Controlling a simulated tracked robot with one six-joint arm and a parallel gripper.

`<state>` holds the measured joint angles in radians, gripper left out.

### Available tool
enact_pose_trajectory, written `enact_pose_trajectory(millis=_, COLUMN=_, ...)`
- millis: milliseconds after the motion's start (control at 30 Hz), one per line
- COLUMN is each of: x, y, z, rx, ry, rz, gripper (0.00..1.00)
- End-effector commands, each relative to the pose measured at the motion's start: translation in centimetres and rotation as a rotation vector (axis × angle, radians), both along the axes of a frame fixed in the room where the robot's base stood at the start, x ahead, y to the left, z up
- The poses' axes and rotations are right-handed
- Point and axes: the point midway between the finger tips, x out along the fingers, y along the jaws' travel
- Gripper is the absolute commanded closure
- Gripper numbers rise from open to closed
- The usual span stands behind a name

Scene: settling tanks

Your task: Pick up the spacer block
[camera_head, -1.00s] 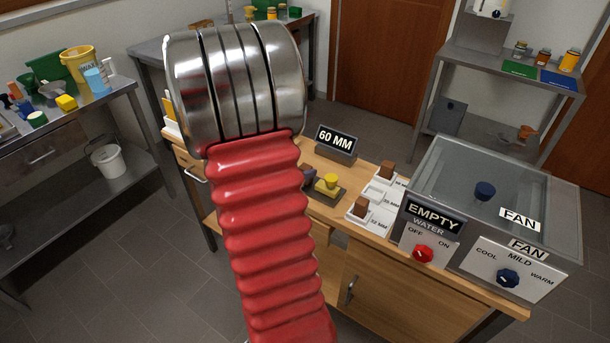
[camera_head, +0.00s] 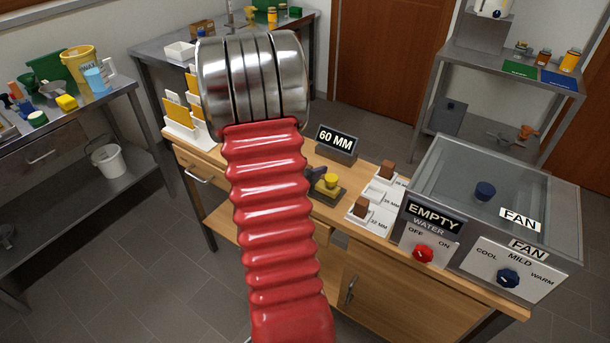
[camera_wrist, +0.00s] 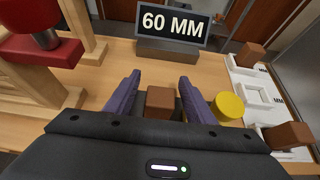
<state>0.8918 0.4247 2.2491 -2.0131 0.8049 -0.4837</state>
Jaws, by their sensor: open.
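A brown block (camera_wrist: 160,101) stands between the two purple fingers of my gripper (camera_wrist: 159,90) in the wrist view. The fingers are open, with a small gap visible beside the block. The lower part of the block is hidden by the gripper body. Two more brown blocks sit in a white tray on the right: a far one (camera_head: 387,170) and a near one (camera_head: 361,207). The tray's middle compartment (camera_head: 376,190) is empty. Which block is the spacer block cannot be told from labels. In the head view my arm hides much of the bench.
A yellow knob (camera_wrist: 228,106) on a dark base stands close to the right finger. A "60 MM" sign (camera_head: 337,142) stands behind. A wooden frame with a red part (camera_wrist: 42,48) is at the left. A glass-topped tank (camera_head: 500,190) is at the right.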

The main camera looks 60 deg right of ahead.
Motion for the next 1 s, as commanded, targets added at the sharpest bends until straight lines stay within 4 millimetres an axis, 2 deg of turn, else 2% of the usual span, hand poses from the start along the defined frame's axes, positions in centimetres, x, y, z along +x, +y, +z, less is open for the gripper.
enact_pose_trajectory(millis=133, x=-0.13, y=-0.77, z=-0.43, rx=0.000, ry=0.000, rz=-0.001, gripper=0.51)
enact_pose_trajectory(millis=667, x=-0.15, y=-0.77, z=-0.42, rx=0.000, ry=-0.001, rz=0.000, gripper=0.51)
enact_pose_trajectory(millis=1000, x=-0.16, y=-0.77, z=-0.42, rx=0.000, ry=0.000, rz=-0.001, gripper=0.75)
